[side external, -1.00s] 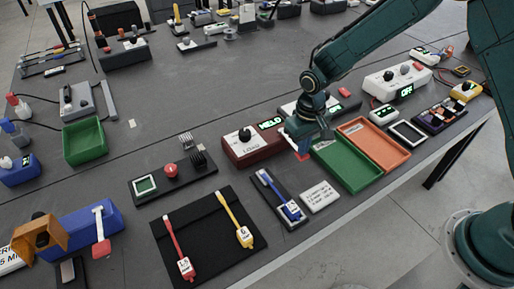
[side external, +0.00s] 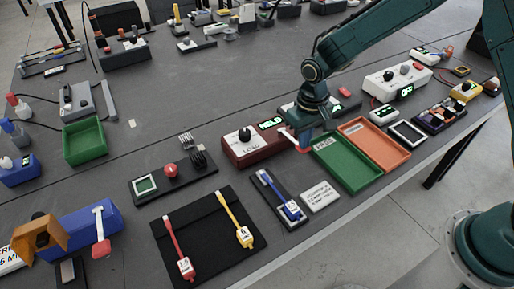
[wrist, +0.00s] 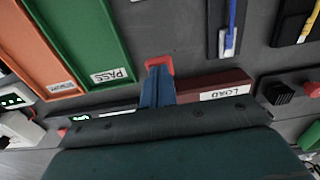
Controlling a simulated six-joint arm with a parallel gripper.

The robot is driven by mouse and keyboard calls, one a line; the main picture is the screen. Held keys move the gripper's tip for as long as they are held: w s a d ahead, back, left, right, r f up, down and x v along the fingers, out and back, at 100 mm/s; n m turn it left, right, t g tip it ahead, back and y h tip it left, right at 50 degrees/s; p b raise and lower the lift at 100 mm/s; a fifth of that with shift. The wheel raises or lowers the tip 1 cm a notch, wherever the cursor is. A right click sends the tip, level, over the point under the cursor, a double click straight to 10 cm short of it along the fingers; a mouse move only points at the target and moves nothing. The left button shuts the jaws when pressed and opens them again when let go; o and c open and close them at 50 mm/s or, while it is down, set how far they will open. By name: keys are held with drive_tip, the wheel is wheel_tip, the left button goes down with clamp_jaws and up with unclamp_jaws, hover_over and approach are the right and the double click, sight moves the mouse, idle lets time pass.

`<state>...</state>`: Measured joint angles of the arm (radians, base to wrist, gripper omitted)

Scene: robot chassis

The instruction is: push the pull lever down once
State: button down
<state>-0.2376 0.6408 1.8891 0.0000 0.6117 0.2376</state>
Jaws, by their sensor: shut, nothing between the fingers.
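A blue box (side external: 82,220) at the lower left of the side view carries a white lever arm (side external: 99,222) with a red end (side external: 101,248), hanging down its front; it looks like the pull lever. My gripper (side external: 302,142) is far to its right, shut and empty, pointing down by the right end of a dark red box (side external: 250,147) marked LOAD. In the wrist view my blue fingers (wrist: 157,88) are together. A red piece (wrist: 158,63) shows at their tips; I cannot tell whether it belongs to the fingers. The lever is outside the wrist view.
A green PASS tray (side external: 346,163) and an orange tray (side external: 372,142) lie right of my gripper. A small rack with a blue tool (side external: 279,197) and a black mat (side external: 209,262) with tagged tools lie in front. A button panel (side external: 171,183) stands between gripper and lever.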

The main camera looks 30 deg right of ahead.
drive_tip(key=shift+r, duration=0.95)
drive_tip(key=shift+r, duration=0.25)
drive_tip(key=shift+s+d+r, duration=0.1)
drive_tip(key=shift+r, duration=0.3)
drive_tip(key=s+d+r+t, duration=0.1)
drive_tip(key=s+d+r, duration=0.2)
drive_tip(key=s+r, duration=0.35)
drive_tip(key=s+d+r+t, duration=0.2)
drive_tip(key=s+d+r, duration=0.1)
drive_tip(key=r, duration=0.7)
drive_tip(key=s+d+r+t, duration=0.1)
drive_tip(key=s+d+r, duration=0.1)
drive_tip(key=s, duration=0.6)
drive_tip(key=s+d+r+t, duration=0.1)
drive_tip(key=s+d+r, duration=0.1)
drive_tip(key=s, duration=0.6)
drive_tip(key=shift+d+r+t, duration=0.15)
drive_tip(key=shift+r+t, duration=0.15)
drive_tip(key=shift+r, duration=0.2)
